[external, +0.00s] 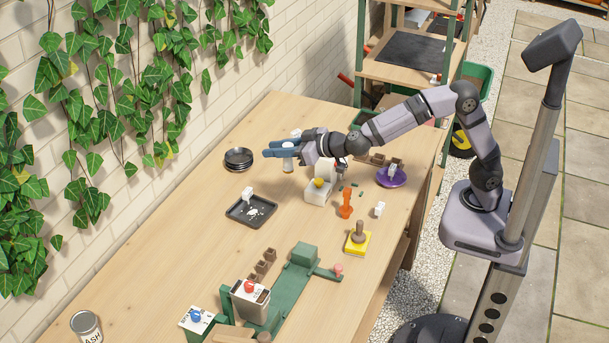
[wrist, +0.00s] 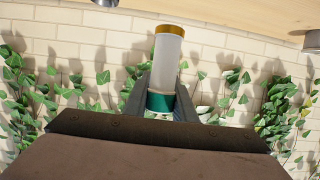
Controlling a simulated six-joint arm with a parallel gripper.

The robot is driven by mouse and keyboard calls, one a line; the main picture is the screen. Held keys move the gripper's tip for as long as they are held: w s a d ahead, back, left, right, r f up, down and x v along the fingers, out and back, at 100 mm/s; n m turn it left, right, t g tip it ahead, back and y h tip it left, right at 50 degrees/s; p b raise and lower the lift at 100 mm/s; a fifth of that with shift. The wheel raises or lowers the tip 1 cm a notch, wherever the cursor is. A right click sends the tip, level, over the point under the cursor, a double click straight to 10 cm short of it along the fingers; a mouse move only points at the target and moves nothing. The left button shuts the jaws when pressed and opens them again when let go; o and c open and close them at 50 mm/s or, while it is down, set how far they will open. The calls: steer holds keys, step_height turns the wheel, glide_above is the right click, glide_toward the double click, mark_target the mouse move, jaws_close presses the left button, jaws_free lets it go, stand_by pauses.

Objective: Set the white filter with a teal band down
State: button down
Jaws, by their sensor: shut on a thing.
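The white filter (wrist: 167,64) is a pale cylinder with a teal band (wrist: 160,102) at one end and a golden-brown end at the other. My gripper (wrist: 160,98) is shut on it near the teal band, with a dark finger on each side. In the external view the filter (external: 288,164) hangs upright below the blue fingers of my gripper (external: 282,154), over the far part of the table. Whether its lower end touches the wood cannot be told.
Stacked black saucers (external: 239,160) stand left of the filter on the wooden table (external: 185,235). A black tray (external: 237,212) with white bits lies nearer the camera. A white box (external: 317,191), an orange stamp-like tool (external: 346,204) and a purple dish (external: 391,180) stand to the right.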

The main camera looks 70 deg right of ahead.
steer(key=w+d+r+n+g+y, duration=0.1)
steer(key=w+d+n+y, duration=0.2)
steer(key=w, duration=0.4)
steer(key=w+d+r+n+g+y, duration=0.1)
steer(key=w+n+y, duration=0.35)
steer(key=w, duration=0.25)
steer(key=s+d+f+n+g+y+b, duration=0.1)
steer(key=s+d+n+g+y, duration=0.25)
steer(key=d, duration=0.65)
steer(key=s+d+f+n+g+y+b, duration=0.1)
steer(key=s+d+f+n+g+y, duration=0.15)
steer(key=s+d, duration=0.45)
steer(key=shift+g+h, duration=0.3)
steer(key=shift+h, duration=0.15)
steer(key=shift+w+d+f+p, duration=0.35)
steer(key=shift+f+p, duration=0.15)
steer(key=shift+f, duration=2.75)
steer(key=shift+w+d+f+p, duration=0.25)
steer(key=shift+f+p, duration=0.2)
steer(key=shift+f, duration=2.85)
steer(key=shift+w+d+f+p, duration=0.25)
steer(key=shift+d+f+p, duration=0.2)
steer(key=shift+f, duration=3)
steer(key=shift+f, duration=0.15)
